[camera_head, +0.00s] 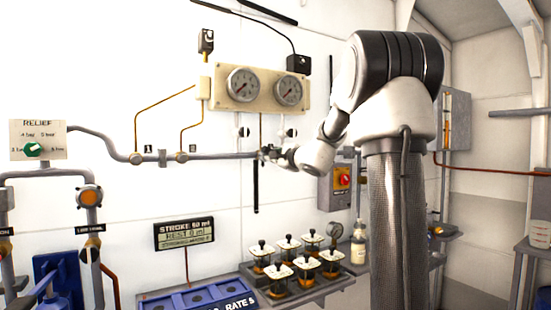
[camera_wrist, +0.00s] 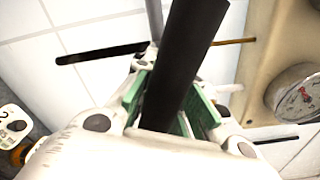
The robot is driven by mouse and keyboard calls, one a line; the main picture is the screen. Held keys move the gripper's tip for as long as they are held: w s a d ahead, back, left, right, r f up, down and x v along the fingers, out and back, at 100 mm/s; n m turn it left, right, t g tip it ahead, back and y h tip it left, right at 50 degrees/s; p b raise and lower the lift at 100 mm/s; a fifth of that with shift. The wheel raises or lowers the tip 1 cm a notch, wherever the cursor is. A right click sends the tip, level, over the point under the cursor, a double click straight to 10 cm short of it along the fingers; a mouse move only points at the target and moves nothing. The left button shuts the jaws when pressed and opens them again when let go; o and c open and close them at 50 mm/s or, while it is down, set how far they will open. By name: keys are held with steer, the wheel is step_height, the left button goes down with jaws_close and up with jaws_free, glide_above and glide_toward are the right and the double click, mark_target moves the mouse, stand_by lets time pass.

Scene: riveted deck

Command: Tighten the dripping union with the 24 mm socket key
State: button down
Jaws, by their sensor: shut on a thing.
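My gripper (camera_head: 268,154) is in front of the wall pipe, just below the gauge panel. In the wrist view, the green-padded fingers (camera_wrist: 165,108) are shut on a thick black bar, the socket key (camera_wrist: 190,50). Its size marking and working end cannot be seen. In the head view, the held key is too small to make out. To the left, the pipe carries a union tagged A (camera_head: 136,158) and a union tagged B (camera_head: 193,155), each joined by a brown tube. No drip can be made out on either. My gripper is apart from both.
The gauge panel (camera_head: 235,100) is just above my gripper; one gauge (camera_wrist: 303,95) shows close at the wrist. A black strip (camera_head: 256,190) hangs below. Several lidded cups (camera_head: 305,265) and a bottle (camera_head: 358,245) stand lower right. A display (camera_head: 184,234) is lower left.

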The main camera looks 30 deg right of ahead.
steer(key=shift+w, duration=0.45)
stand_by(0.3)
steer(key=m, duration=0.2)
steer(key=shift+m, duration=0.3)
steer(key=shift+r, duration=0.1)
steer(key=shift+s+d, duration=0.1)
steer(key=shift+s, duration=2.75)
